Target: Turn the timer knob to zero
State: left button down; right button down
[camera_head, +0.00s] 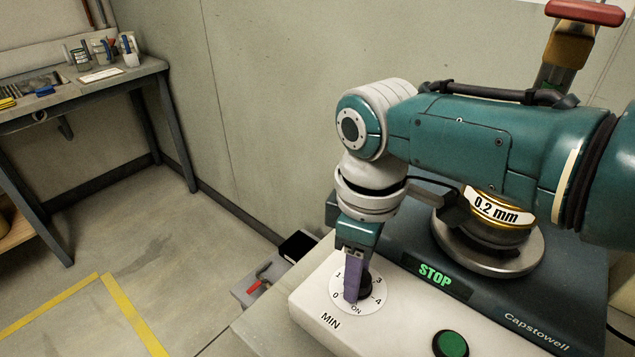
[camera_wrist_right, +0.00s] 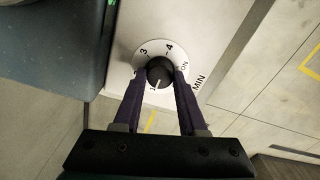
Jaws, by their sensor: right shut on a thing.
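The timer knob (camera_head: 366,283) is a dark round knob on a white dial (camera_head: 372,302) marked 0, 1, 3, 4 and ON, with MIN printed beside it. My right gripper (camera_head: 352,293) comes down over the dial; its purple fingers partly hide the knob. In the right wrist view, the knob (camera_wrist_right: 159,71) sits between the tips of the two fingers (camera_wrist_right: 160,88), which are closed on its sides. A pale mark shows at the knob's lower edge there; I cannot tell which number it points to. The fingers hide parts of the dial. My left gripper is out of view.
A green button (camera_head: 450,344) and a lit STOP display (camera_head: 435,274) are on the same machine. A sieve labelled 0.2 mm (camera_head: 497,211) stands behind, below my arm. A grey box with a red-handled item (camera_head: 258,287) is left of it. A workbench (camera_head: 80,85) stands far left.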

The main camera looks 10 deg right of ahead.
jog(key=shift+c, duration=2.3)
grip_release()
notch_tip(320, 180, up, 10)
jog(key=p, duration=0.3)
